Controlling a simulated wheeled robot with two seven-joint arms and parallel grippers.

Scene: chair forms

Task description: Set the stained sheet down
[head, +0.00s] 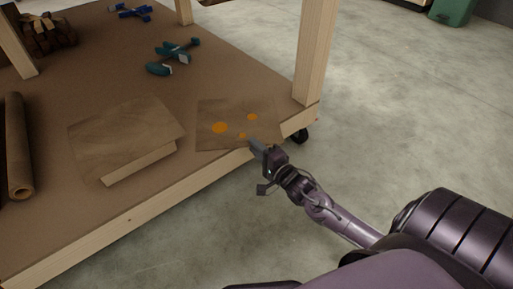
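The stained sheet (213,112) is a thin brown sheet with several orange spots, at the table's near right corner. Its near right part reaches over the wooden table edge in the picture. My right gripper (257,147) is at the sheet's near edge, with its fingers closed on that edge. The sheet looks roughly flat and close to the tabletop; I cannot tell whether it touches it. My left gripper is not in view.
On the brown-topped table (100,80) lie another brown sheet (125,135) with a folded flap, a brown roll (17,150), teal clamps (172,57), blue clamps (130,11) and a dark bundle (47,35). A wooden post (315,50) rises at the right corner. A green bin (453,12) stands far off.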

